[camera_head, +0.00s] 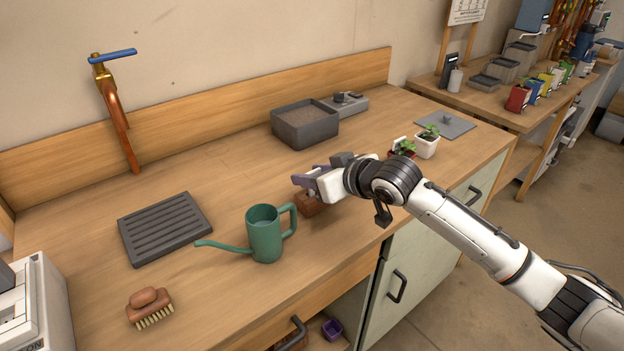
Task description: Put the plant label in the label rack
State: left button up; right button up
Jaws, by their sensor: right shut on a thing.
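My right gripper (306,181) reaches in from the right, low over the middle of the bench. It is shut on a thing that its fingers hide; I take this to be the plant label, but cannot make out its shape. A small brown wooden block (310,205), which looks like the label rack, sits right below the fingers and is partly covered by them. I cannot tell whether the held thing touches it. My left gripper is not in view.
A green watering can (265,238) stands close in front-left of the gripper. A grey slatted tray (165,228) and a brush (149,307) lie at left. A dark soil tray (305,127) stands behind. Potted seedlings (426,146) stand behind my right wrist.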

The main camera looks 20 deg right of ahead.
jog(key=shift+f, duration=0.65)
jog(key=shift+f, duration=0.1)
jog(key=o, duration=1)
jog(key=shift+r, duration=0.2)
jog(key=v, duration=1.2)
jog(key=shift+f, duration=0.1)
